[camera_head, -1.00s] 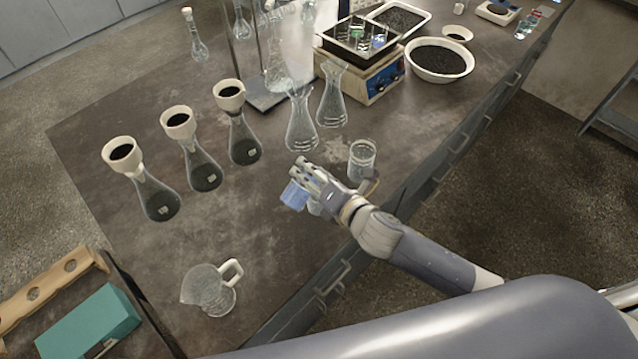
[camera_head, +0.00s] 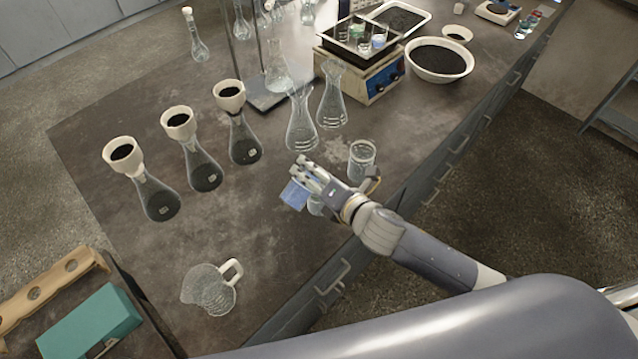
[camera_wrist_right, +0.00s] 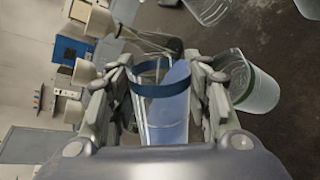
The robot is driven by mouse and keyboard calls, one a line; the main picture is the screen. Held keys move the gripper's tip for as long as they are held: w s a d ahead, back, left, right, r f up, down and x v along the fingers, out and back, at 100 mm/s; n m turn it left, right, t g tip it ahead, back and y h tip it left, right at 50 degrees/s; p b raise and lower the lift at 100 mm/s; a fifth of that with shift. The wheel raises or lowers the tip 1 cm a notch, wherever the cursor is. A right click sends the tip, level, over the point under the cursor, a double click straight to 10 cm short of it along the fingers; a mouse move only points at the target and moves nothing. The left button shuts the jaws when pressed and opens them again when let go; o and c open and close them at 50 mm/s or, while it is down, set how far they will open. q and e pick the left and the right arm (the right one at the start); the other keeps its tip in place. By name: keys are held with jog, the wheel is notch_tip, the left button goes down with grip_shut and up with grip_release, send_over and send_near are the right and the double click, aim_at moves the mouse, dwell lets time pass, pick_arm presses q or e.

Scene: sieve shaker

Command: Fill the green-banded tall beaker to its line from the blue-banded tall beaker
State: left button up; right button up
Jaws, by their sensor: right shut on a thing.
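My right gripper (camera_head: 305,172) is shut on the blue-banded tall beaker (camera_head: 294,195), above the front part of the bench. In the right wrist view the beaker (camera_wrist_right: 160,100) is glass with a dark blue band, strongly tilted between the fingers (camera_wrist_right: 158,95). Blue liquid lies along its lower wall and reaches near the mouth; I cannot make out a stream. The green-banded tall beaker (camera_wrist_right: 258,92) stands upright beside and below the gripper. In the head view a glass (camera_head: 316,206) shows partly below the gripper; its band and level are hidden. My left gripper is out of view.
Another glass beaker (camera_head: 362,158) stands right of the gripper. Two empty flasks (camera_head: 301,125) stand behind it. Several funnel-topped flasks (camera_head: 204,172) stand left. A glass pitcher (camera_head: 212,290) stands front left. The sieve shaker (camera_head: 372,75) and a white bowl (camera_head: 440,62) are farther back.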

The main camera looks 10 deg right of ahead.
jog(key=shift+r+m, duration=0.15)
jog(key=shift+m, duration=0.15)
dwell(0.9)
jog(key=shift+d+f+g, duration=0.1)
jog(key=shift+f+g, duration=0.15)
jog(key=shift+g, duration=0.05)
dwell(1.4)
